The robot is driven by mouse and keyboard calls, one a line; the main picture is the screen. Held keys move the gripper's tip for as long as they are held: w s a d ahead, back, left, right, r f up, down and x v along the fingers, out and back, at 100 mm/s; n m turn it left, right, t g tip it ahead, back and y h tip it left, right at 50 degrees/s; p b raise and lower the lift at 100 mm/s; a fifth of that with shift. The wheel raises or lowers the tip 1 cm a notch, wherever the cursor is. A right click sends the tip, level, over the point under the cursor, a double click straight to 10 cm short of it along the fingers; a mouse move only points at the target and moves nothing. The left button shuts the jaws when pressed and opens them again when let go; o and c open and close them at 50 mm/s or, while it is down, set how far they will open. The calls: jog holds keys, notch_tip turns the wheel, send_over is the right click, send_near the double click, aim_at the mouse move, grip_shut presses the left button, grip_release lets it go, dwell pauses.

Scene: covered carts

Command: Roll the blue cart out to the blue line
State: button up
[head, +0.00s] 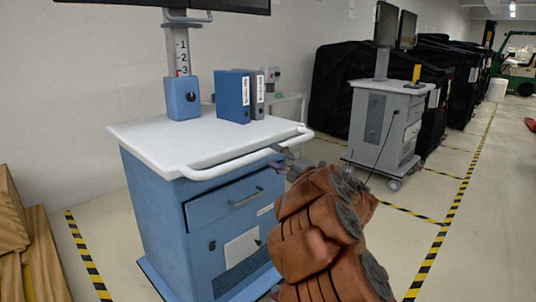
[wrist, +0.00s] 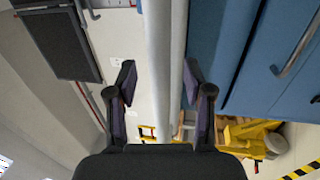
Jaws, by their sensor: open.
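My gripper (head: 288,165) is at the right end of this bar, partly hidden by my arm. In the wrist view my gripper (wrist: 159,82) is open, with a dark finger on either side of the pale bar (wrist: 158,40). A gap shows between bar and fingers. No blue line shows in either view.
Blue and grey binders (head: 232,96) stand on the cart top. A grey cart (head: 385,125) and black covered carts (head: 345,85) stand behind to the right. Wooden pieces (head: 18,235) are at the left. Yellow-black floor stripes (head: 440,235) border open floor at the right.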

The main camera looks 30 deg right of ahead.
aim_at(271, 153)
jog(key=shift+x, duration=1.8)
grip_shut()
